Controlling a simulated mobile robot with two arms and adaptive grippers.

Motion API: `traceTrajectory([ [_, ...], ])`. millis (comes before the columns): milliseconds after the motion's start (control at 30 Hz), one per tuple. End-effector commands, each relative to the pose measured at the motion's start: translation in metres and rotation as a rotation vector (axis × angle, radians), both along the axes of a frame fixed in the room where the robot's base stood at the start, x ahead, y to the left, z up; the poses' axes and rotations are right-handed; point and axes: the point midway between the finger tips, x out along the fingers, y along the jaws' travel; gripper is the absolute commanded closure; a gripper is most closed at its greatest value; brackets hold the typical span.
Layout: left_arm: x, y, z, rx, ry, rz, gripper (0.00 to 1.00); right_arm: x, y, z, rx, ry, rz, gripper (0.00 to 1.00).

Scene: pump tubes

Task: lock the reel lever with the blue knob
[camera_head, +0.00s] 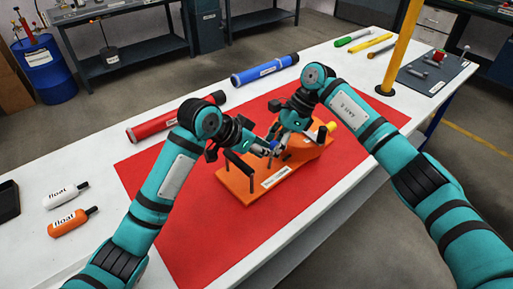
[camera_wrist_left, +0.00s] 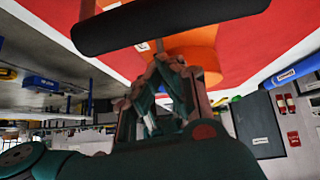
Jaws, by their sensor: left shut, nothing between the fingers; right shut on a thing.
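The orange reel (camera_head: 300,157) stands on an orange base plate (camera_head: 235,190) with dark upright posts, on a red mat. A small blue knob (camera_head: 274,128) shows between my two grippers, partly hidden. My left gripper (camera_head: 264,148) is shut and empty, close beside it. My right gripper (camera_head: 280,137) comes down over the reel from behind and is shut on a part there; the arm hides which part. In the left wrist view, the closed fingertips (camera_wrist_left: 165,62) point at the orange reel (camera_wrist_left: 197,42), with a dark bar (camera_wrist_left: 170,22) across the near side.
The red mat (camera_head: 150,180) lies on a white table (camera_head: 40,165). A red tube (camera_head: 170,120) and a blue tube (camera_head: 265,69) lie behind. Two float bottles (camera_head: 68,221) lie at left. A yellow post (camera_head: 402,50) stands at right. The mat's front is clear.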

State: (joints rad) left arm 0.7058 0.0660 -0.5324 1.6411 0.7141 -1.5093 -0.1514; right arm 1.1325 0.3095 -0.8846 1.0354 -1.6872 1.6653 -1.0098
Motion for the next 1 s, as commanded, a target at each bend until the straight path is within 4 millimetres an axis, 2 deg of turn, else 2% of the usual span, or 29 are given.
traceTrajectory([
  [567, 0.006, -0.012, -0.002, -0.002, -0.001, -0.003, 1.0, -0.001, 0.003, 0.002, 0.007, -0.002, 0.005, 1.0],
  [600, 0.005, -0.013, -0.002, -0.003, 0.0, -0.004, 1.0, -0.001, 0.003, 0.003, 0.007, -0.002, 0.006, 0.81],
  [800, 0.005, -0.013, -0.002, -0.003, 0.001, -0.005, 1.0, -0.001, 0.005, 0.003, 0.009, -0.003, 0.007, 0.55],
  [867, 0.005, -0.013, -0.002, -0.003, 0.001, -0.005, 1.0, -0.001, 0.005, 0.003, 0.01, -0.003, 0.007, 0.47],
  [1000, 0.005, -0.013, -0.003, -0.001, 0.003, -0.004, 1.0, -0.001, 0.005, 0.004, 0.01, -0.003, 0.007, 0.47],
])
